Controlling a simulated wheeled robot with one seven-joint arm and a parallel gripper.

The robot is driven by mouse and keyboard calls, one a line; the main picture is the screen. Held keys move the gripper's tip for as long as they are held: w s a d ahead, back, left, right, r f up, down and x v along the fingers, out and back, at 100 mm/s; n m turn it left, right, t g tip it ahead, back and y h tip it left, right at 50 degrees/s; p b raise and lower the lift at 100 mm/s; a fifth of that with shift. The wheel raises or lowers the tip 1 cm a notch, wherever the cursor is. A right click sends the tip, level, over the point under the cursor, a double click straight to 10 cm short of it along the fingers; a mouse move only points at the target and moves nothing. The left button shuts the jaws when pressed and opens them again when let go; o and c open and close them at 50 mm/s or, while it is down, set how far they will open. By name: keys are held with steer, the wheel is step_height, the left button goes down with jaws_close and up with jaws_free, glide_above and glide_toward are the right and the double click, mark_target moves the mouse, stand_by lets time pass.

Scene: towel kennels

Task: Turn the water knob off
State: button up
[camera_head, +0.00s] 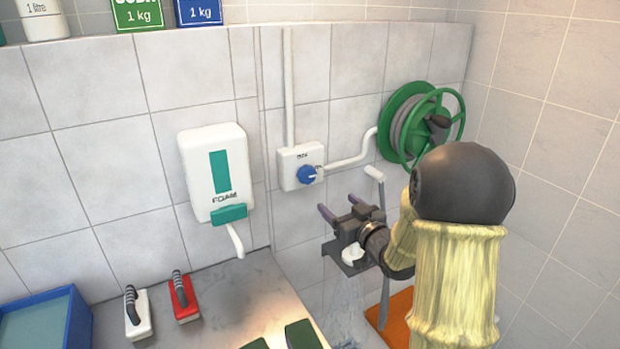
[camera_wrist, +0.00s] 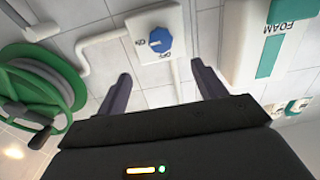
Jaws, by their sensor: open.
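The water knob (camera_head: 306,174) is a round blue dial on a white box (camera_head: 296,160) fixed to the tiled wall. White pipes run up and right from the box. In the wrist view the knob (camera_wrist: 160,40) shows ahead of my fingers, with a light pointer mark and lettering around it, too small to read surely. My gripper (camera_head: 338,214) is below and right of the knob, apart from it. In the wrist view my gripper (camera_wrist: 160,84) has its two dark fingers wide apart with nothing between them.
A green hose reel (camera_head: 400,110) hangs right of the box. A white foam dispenser (camera_head: 199,150) hangs left of it. The wall between gripper and knob looks clear.

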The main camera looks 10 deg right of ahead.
mark_target(309, 178)
steer(key=p+x, duration=0.4)
steer(key=x, duration=1.1)
steer(key=shift+w+a, duration=0.15)
steer(key=shift+w, duration=0.05)
steer(key=c, duration=1)
